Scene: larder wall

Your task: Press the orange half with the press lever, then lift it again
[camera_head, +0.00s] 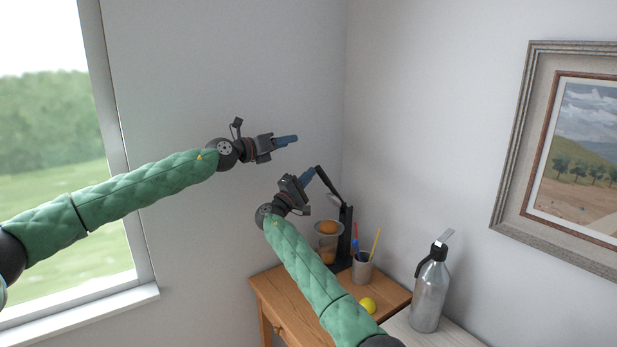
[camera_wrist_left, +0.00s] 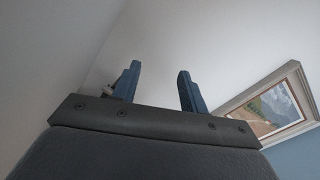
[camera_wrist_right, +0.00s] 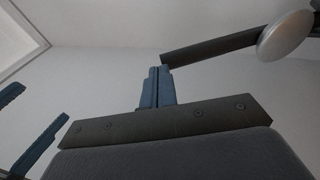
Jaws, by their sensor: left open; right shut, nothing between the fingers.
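The press stands in the corner on the wooden cabinet, with a black upright column (camera_head: 346,232). Its dark lever (camera_head: 327,184) is raised, slanting up and left from the column. The orange half (camera_head: 327,227) sits on the press below the lever. My right gripper (camera_head: 309,175) is shut and empty, its fingertips beside the lever's free end; I cannot tell whether they touch. In the right wrist view the lever (camera_wrist_right: 212,47) runs right from just above the shut fingers (camera_wrist_right: 157,85). My left gripper (camera_head: 288,140) is open and empty, higher up and left of the lever.
A grey cup (camera_head: 362,270) with pens stands right of the press. A yellow-green ball-like fruit (camera_head: 368,305) lies on the wooden cabinet (camera_head: 283,292), near my right forearm. A metal bottle (camera_head: 429,292) stands further right. A framed picture (camera_head: 540,150) hangs on the right wall.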

